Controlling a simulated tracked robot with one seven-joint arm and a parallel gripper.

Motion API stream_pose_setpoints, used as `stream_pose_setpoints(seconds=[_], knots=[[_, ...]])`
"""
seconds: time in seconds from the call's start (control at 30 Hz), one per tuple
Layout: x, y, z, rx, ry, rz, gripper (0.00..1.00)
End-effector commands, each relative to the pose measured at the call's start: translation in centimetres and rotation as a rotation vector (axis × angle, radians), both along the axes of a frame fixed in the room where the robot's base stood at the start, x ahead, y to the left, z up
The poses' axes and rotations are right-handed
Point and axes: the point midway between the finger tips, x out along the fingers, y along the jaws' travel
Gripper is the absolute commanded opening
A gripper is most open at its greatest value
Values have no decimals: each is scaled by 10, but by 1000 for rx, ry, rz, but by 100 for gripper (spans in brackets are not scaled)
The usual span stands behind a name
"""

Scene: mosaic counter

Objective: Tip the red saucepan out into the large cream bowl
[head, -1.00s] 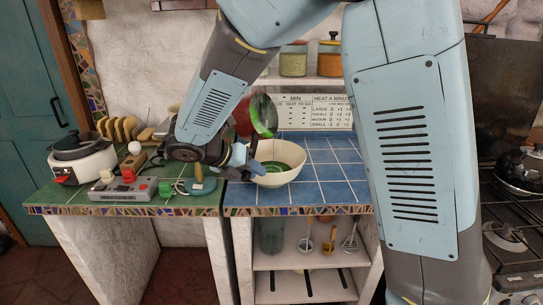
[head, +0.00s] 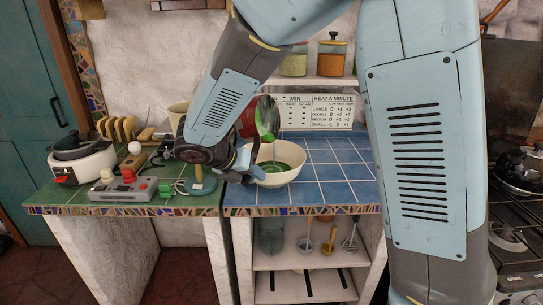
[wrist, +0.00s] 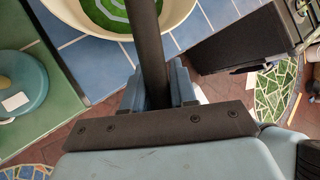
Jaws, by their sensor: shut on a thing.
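The red saucepan (head: 247,122) is held tipped steeply on its side above the large cream bowl (head: 287,178). Its open mouth faces right, grey inside with green at the lower lip. A thin stream falls from the lip into the bowl, where green liquid lies. My gripper (head: 246,166) is beside the bowl's left side, shut on the pan's dark handle. In the wrist view the dark handle (wrist: 150,45) runs up between the jaws, and the bowl (wrist: 178,18) with green swirls shows behind it. The pan's body is out of the wrist view.
Left on the green tiles stand a grey control box (head: 125,190) with knobs, a white cooker (head: 85,165) and a teal-based object (head: 201,183). Blue tiles right of the bowl are clear. A shelf with jars (head: 331,58) is above; a stove (head: 515,240) is far right.

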Motion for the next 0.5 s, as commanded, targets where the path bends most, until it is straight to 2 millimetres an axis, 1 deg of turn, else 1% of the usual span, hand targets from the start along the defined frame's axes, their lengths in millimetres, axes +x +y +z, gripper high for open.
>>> stream_pose_setpoints(seconds=[0.2, 0.5], knots=[[0, 0, -6, 105, -37, 0, 0], [4, 5, -6, 96, -34, 0, 0]])
